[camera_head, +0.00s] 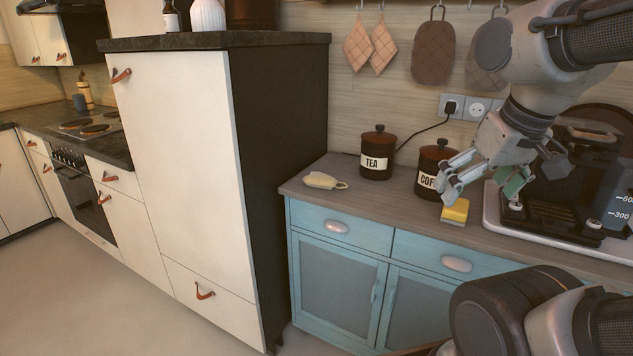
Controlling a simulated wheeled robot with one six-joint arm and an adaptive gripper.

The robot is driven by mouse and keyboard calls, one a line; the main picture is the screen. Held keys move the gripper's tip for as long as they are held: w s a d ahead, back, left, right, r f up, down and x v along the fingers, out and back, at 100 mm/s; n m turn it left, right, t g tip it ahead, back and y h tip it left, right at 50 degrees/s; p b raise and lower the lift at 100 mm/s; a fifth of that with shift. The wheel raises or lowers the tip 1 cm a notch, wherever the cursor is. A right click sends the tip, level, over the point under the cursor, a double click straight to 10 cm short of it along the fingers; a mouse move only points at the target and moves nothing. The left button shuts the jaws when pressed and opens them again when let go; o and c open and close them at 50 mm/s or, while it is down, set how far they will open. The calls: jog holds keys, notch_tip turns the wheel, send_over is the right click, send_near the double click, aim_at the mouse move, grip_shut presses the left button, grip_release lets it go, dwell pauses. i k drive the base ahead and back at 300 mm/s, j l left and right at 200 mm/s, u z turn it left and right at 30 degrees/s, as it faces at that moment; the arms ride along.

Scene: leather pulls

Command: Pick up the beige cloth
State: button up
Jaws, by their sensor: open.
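A small cream-beige item (324,181), which looks like the beige cloth, lies on the left part of the wooden countertop (385,205). It has a small loop-like end at its right. My gripper (487,186) is at the right, above the counter and well to the right of the beige item. Its fingers are spread open and point down, with nothing seen held between them. A yellow sponge-like block (456,211) is on the counter below the left finger. A small green patch shows by the right finger; I cannot tell what it is.
The TEA canister (376,155) stands just right of the beige item. The COFFEE canister (431,170) is partly behind my gripper. A tall cabinet (280,150) borders the counter on the left. A dark appliance on a white tray (490,209) fills the right.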

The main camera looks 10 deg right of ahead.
aim_at(315, 179)
jog(key=i+j+z, duration=0.1)
jog(key=i, duration=0.35)
jog(key=i+j, duration=0.25)
jog(key=i, duration=0.2)
jog(key=z, duration=0.05)
